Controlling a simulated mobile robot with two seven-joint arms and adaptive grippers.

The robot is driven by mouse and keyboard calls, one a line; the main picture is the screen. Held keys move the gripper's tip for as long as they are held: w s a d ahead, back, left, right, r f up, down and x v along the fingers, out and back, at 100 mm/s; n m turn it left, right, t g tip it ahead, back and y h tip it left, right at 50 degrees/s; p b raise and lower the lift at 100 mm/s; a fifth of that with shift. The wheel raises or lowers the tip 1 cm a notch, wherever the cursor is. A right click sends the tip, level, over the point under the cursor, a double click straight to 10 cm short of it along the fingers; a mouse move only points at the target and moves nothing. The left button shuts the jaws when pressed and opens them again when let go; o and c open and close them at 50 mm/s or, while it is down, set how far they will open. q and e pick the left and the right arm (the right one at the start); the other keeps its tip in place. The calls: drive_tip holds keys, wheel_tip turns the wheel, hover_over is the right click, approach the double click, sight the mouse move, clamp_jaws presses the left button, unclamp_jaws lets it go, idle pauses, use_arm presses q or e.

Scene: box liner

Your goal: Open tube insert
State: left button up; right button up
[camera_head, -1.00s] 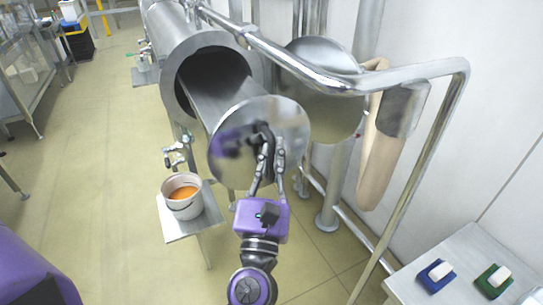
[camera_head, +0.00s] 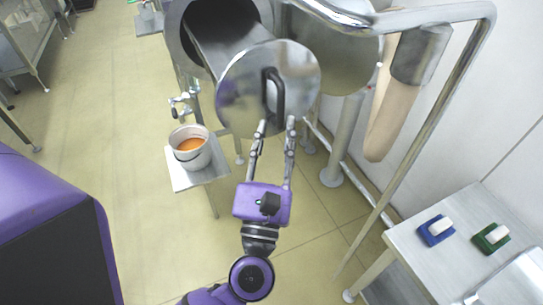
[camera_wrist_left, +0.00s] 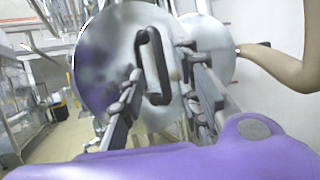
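The tube insert's round metal end plate (camera_head: 245,95) stands out in front of the large steel tube (camera_head: 187,30), with the insert's trough (camera_head: 222,32) reaching back into it. A black handle (camera_head: 273,95) is on the plate; it also shows in the left wrist view (camera_wrist_left: 150,65). My left gripper (camera_head: 274,124) is open, its fingertips just below the handle in the head view. In the left wrist view the fingers (camera_wrist_left: 165,90) are apart on either side of the handle, and contact cannot be told. My right gripper is not in view.
A bucket with orange contents (camera_head: 191,150) stands on a small shelf (camera_head: 180,176) to the left. A bent metal rail (camera_head: 440,110) and a tan sleeve (camera_head: 390,115) are on the right. A table (camera_head: 425,265) with blue and green brushes is at lower right.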

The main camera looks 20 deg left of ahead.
use_arm(q)
drive_tip(key=v, duration=0.5)
drive_tip(key=shift+s+f, duration=0.1)
drive_tip(key=shift+s, duration=0.1)
